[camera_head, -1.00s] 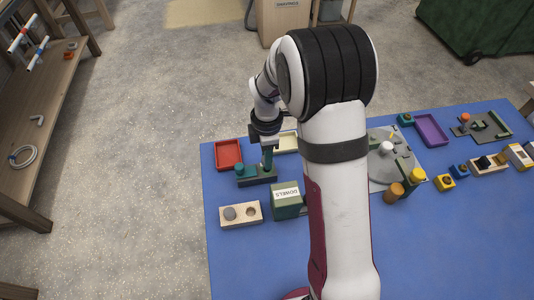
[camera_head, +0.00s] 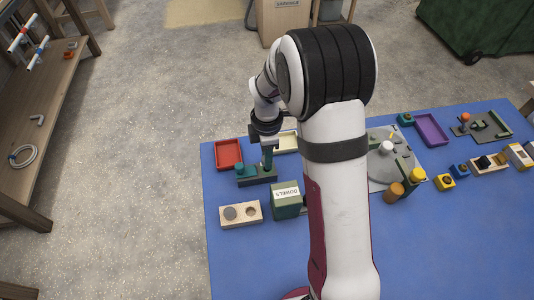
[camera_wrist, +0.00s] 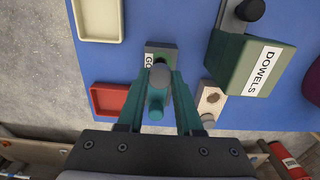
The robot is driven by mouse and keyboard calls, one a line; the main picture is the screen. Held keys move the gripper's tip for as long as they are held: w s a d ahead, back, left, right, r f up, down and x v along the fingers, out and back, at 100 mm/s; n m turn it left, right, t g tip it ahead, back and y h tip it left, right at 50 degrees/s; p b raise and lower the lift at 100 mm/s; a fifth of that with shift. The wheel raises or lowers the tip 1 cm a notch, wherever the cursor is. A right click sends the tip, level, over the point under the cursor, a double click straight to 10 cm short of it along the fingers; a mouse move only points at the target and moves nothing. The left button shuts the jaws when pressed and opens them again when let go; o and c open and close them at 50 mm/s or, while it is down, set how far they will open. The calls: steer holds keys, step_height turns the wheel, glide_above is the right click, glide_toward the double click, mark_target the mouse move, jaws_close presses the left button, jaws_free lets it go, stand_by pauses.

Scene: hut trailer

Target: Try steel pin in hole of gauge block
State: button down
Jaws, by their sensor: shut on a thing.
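The dark gauge block (camera_head: 262,181) stands on the blue mat, with a teal cylinder (camera_head: 240,169) on its left end. In the wrist view the block (camera_wrist: 158,48) shows part of a "GO" label, and the teal cylinder (camera_wrist: 155,112) appears below the pin. My gripper (camera_head: 267,160) is upright over the block's right part. In the wrist view my gripper (camera_wrist: 159,78) is shut on the grey steel pin (camera_wrist: 159,74), seen nearly end-on. The pin's lower end and the hole are hidden, so I cannot tell whether it is in the hole.
A red tray (camera_head: 229,165) and a cream tray (camera_head: 291,137) lie behind the block. A green DOWELS box (camera_head: 287,207) and a wooden two-hole block (camera_head: 240,221) stand in front.

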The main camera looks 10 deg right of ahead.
steer(key=shift+f, duration=1.7)
stand_by(0.3)
steer(key=shift+c, duration=2.4)
jaws_free()
step_height(320, 180, up, 16)
steer(key=shift+f, duration=0.1)
